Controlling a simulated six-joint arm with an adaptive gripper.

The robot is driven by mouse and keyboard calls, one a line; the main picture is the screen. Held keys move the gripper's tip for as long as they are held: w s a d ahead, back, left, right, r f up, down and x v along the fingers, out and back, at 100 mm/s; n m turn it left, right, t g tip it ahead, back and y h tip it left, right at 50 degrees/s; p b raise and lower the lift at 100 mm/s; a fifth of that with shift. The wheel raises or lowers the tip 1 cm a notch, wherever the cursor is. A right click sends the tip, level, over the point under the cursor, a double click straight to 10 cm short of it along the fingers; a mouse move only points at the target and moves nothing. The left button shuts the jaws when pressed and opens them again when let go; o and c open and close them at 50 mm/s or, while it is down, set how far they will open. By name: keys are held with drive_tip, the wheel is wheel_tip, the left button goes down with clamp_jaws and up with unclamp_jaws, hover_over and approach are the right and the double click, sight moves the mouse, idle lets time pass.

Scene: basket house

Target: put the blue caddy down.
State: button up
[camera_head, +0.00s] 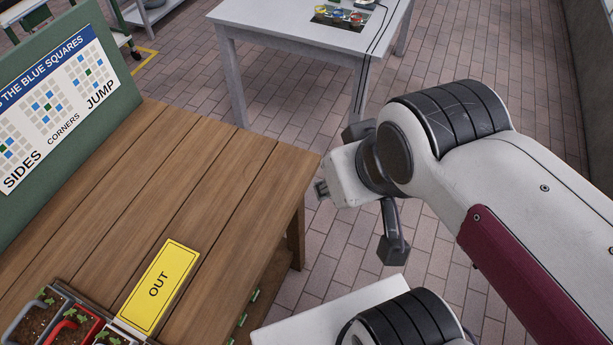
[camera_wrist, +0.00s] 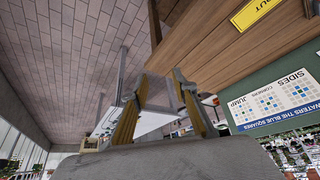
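No blue caddy can be made out in either view. Several small planters with soil, green sprouts and handles stand at the lower left of the head view, cut off by the frame. One has a grey handle (camera_head: 22,312) and one has a red handle (camera_head: 68,326). In the wrist view my gripper (camera_wrist: 160,76) has its two yellow-sided fingers apart, with nothing visible held between them. It is off the bench, beside its edge. In the head view the fingers cannot be made out clearly.
The wooden bench (camera_head: 200,165) is bare in its middle. A yellow OUT label (camera_head: 158,286) lies by the planters. A green board with a blue-squares poster (camera_head: 55,105) stands along the bench's left side. A pale table (camera_head: 290,25) stands behind, across open brick floor (camera_head: 325,255).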

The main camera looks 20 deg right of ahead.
drive_tip(key=shift+w, duration=0.15)
idle(0.3)
drive_tip(key=w+a+n+t+y, duration=0.2)
drive_tip(key=w+a+n, duration=0.7)
drive_tip(key=w+a, duration=0.5)
drive_tip(key=w+a+f+n+y, duration=0.2)
drive_tip(key=a+f+n, duration=0.15)
drive_tip(key=a, duration=0.65)
drive_tip(key=w+a+f+n+y, duration=0.25)
drive_tip(key=a+n, duration=0.25)
drive_tip(key=a, duration=0.5)
drive_tip(key=s+a+f+n+g+y, duration=0.25)
drive_tip(key=s+a+n, duration=0.2)
drive_tip(key=a, duration=0.45)
drive_tip(key=s+a+f+n+g+y, duration=0.1)
drive_tip(key=s+a+f+n+y, duration=0.25)
drive_tip(key=a, duration=0.55)
drive_tip(key=s+a+f+n+g, duration=0.2)
drive_tip(key=s+a, duration=0.3)
drive_tip(key=s, duration=0.5)
drive_tip(key=s+a+f+n+g, duration=0.3)
drive_tip(key=s+a+f+n, duration=0.1)
drive_tip(key=s, duration=0.6)
drive_tip(key=shift+a+f+n+y, duration=0.35)
drive_tip(key=shift+a+f+y, duration=0.1)
drive_tip(key=shift+a+f, duration=0.45)
